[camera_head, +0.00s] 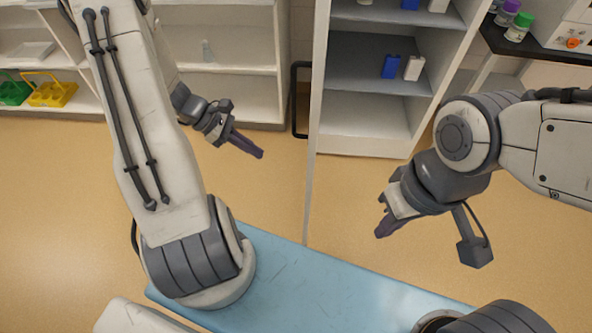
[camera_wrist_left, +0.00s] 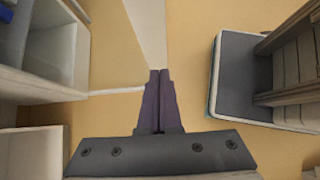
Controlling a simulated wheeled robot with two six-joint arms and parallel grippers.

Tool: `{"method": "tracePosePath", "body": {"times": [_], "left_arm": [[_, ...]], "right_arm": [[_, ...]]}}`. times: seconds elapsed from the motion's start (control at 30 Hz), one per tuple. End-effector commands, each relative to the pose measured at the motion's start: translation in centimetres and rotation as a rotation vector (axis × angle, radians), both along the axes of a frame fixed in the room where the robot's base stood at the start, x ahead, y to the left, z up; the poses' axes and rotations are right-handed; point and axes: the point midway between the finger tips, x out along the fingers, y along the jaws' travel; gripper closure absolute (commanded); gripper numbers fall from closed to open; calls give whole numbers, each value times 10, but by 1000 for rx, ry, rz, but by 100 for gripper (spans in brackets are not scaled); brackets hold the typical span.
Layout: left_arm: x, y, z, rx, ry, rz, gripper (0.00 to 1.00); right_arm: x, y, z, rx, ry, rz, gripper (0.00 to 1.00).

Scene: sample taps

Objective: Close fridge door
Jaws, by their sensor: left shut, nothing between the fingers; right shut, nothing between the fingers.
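The fridge (camera_head: 365,130) stands at the back centre, its shelves exposed. A pale upright strip (camera_head: 308,190) at its left side looks like the open door seen nearly edge-on, with a black loop handle (camera_head: 296,100) on its left face. My left gripper (camera_head: 260,153) is shut and empty, left of this strip and below the handle in the picture. In the left wrist view its shut fingers (camera_wrist_left: 160,98) point at a pale panel (camera_wrist_left: 147,30), probably the door; contact cannot be told. My right gripper (camera_head: 381,231) is shut and empty, in front of the fridge to the right.
Blue and white boxes (camera_head: 390,67) stand on a fridge shelf. White shelving (camera_head: 235,90) is at the back left, with green and yellow racks (camera_head: 52,92). A dark counter with bottles (camera_head: 519,26) is at the upper right. Tan floor (camera_head: 265,200) lies clear around the strip.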

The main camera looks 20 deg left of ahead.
Motion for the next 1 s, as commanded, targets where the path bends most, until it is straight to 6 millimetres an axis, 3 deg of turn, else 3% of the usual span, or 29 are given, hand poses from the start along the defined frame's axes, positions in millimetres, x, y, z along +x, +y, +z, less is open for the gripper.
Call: {"method": "tracePosePath", "body": {"times": [0.17, 0.6, 0.8, 1.0], "left_arm": [[3, -9, -14, -12, 6, 18, 100], [19, -71, -75, -8, 6, 12, 100], [27, -97, -72, -7, 3, 12, 100], [29, -105, -72, -6, 3, 16, 100]], "right_arm": [[0, 0, -3, 0, 0, 0, 100], [0, 0, -16, 0, 0, 0, 100], [0, 0, -14, 0, 0, 0, 100], [0, 0, -13, 0, 0, 0, 100]]}}
